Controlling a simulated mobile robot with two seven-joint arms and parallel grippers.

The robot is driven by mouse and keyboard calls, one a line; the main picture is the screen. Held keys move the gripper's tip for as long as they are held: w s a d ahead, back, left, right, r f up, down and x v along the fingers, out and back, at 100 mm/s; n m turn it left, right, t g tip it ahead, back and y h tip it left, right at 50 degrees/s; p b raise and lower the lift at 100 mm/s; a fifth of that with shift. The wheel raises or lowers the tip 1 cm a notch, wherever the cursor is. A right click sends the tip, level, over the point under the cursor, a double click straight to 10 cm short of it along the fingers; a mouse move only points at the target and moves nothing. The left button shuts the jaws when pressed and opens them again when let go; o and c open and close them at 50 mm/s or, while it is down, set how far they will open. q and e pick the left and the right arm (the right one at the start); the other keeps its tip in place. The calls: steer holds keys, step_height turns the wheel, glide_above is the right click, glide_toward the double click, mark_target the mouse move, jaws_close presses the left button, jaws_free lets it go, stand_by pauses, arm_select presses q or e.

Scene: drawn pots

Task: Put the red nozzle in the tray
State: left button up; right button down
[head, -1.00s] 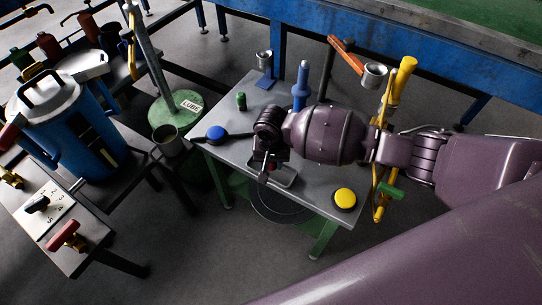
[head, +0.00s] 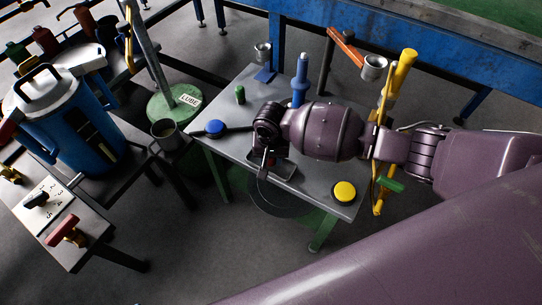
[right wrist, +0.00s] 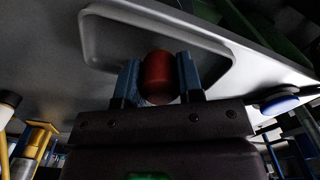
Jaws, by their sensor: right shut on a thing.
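The red nozzle (right wrist: 158,78) is between the two blue fingers of my right gripper (right wrist: 157,70) in the right wrist view. The gripper is shut on it. The tray (right wrist: 91,40) shows behind the nozzle as a shallow rounded recess with a raised rim. In the head view the tray (head: 286,171) lies on the grey table, partly hidden by my right gripper (head: 266,164), which is over its left part. I cannot tell whether the nozzle touches the tray floor. My left gripper is not in view.
On the table (head: 221,150) are a blue disc (head: 215,127), a yellow button (head: 344,191), a small green cylinder (head: 240,94) and a blue bottle-like post (head: 301,80). A yellow post (head: 403,70) stands at the right. A blue tank (head: 85,130) is at the left.

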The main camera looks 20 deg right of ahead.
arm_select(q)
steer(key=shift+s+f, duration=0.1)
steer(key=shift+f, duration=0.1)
arm_select(e)
steer(key=shift+f, duration=0.6)
